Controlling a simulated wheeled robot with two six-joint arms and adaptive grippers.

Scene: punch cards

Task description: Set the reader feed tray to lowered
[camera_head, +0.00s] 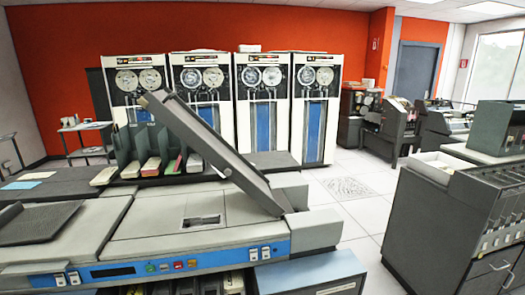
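A long grey tray (217,150), which looks like the reader feed tray, stands tilted over the card machine (150,236). Its left end is raised high, and it slopes down to its lower right end near the right part of the machine top. A recessed panel (202,221) lies in the machine top below it. A blue control strip (180,265) with coloured buttons and white switches runs along the machine front. Neither of my grippers is in view.
Dark upright dividers (142,145) with card stacks stand behind the tray. A dark ribbed plate (45,222) lies at the machine's left. A grey card cabinet (440,220) stands at right. White tiled floor (345,188) is open between machine and cabinet. Tape units (264,105) line the back.

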